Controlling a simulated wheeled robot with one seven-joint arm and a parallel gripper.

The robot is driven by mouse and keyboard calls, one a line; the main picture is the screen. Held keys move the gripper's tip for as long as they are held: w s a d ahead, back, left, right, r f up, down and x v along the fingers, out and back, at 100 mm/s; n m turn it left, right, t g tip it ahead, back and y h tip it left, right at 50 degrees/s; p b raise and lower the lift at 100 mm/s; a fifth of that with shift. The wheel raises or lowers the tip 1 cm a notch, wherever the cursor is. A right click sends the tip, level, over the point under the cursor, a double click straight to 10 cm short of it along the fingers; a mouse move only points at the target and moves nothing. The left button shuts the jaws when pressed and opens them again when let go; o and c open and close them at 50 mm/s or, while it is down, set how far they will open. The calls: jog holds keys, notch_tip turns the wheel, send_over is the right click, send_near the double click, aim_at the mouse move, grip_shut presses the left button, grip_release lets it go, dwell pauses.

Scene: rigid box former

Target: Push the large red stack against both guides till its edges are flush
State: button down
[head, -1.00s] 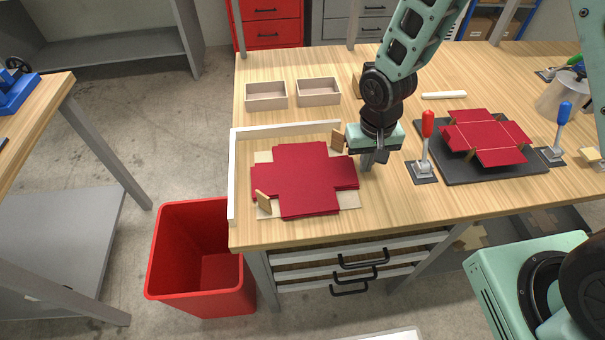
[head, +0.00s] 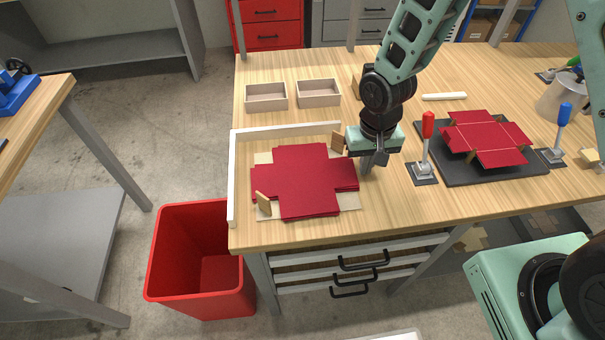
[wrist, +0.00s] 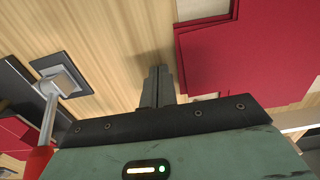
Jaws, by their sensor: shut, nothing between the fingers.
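The large red stack (head: 304,182) is a cross-shaped pile of flat sheets on the bench, its layers slightly out of line at the right and front edges. It lies on a pale sheet (head: 348,200). A white guide (head: 232,185) runs along the left and another white guide (head: 285,132) along the back; a gap shows between the stack and each. My gripper (head: 367,165) is shut and empty, pointing down just right of the stack's right flap. In the wrist view its closed fingers (wrist: 158,85) are beside the red stack (wrist: 245,55), apparently with a narrow gap.
Small wooden blocks (head: 338,142) (head: 263,203) stand at two notches of the stack. A red-handled clamp (head: 426,150) and a dark board (head: 455,170) with a red folded blank (head: 485,140) are to the right. Two trays (head: 266,104) (head: 318,100) stand behind. A red bin (head: 185,270) is below left.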

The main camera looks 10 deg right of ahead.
aim_at(342, 172)
jog(key=shift+a, duration=0.1)
jog(key=shift+a, duration=2.65)
notch_tip(342, 172, up, 9)
jog(key=d+p, duration=0.1)
jog(key=p, duration=0.5)
jog(key=shift+d+p, duration=0.15)
jog(key=shift+p, duration=0.25)
